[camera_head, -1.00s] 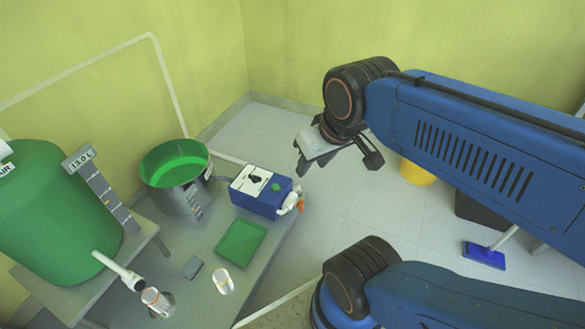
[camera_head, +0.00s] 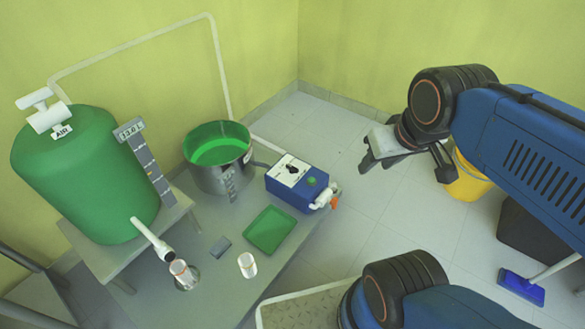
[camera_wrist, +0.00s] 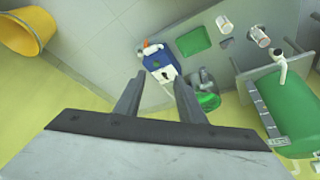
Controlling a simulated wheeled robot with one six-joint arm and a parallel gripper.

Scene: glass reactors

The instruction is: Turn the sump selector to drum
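A blue box (camera_head: 300,197) with a white top panel (camera_head: 283,175) stands at the far right of the grey table. A small black knob (camera_head: 292,169) sits on the panel, likely the selector; its pointing direction and any lettering are too small to read. A green button (camera_head: 311,181) is beside the panel. My gripper (camera_head: 406,168) is open and empty, in the air to the right of the box and apart from it. In the wrist view the blue box (camera_wrist: 160,62) shows beyond and between my open fingers (camera_wrist: 160,92).
A green drum (camera_head: 85,175) with a white AIR valve (camera_head: 45,115) stands at left. A metal pot (camera_head: 222,178) with green liquid, a green tray (camera_head: 270,230) and clear cups (camera_head: 247,265) share the table. A yellow bucket (camera_head: 465,185) stands on the floor at right.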

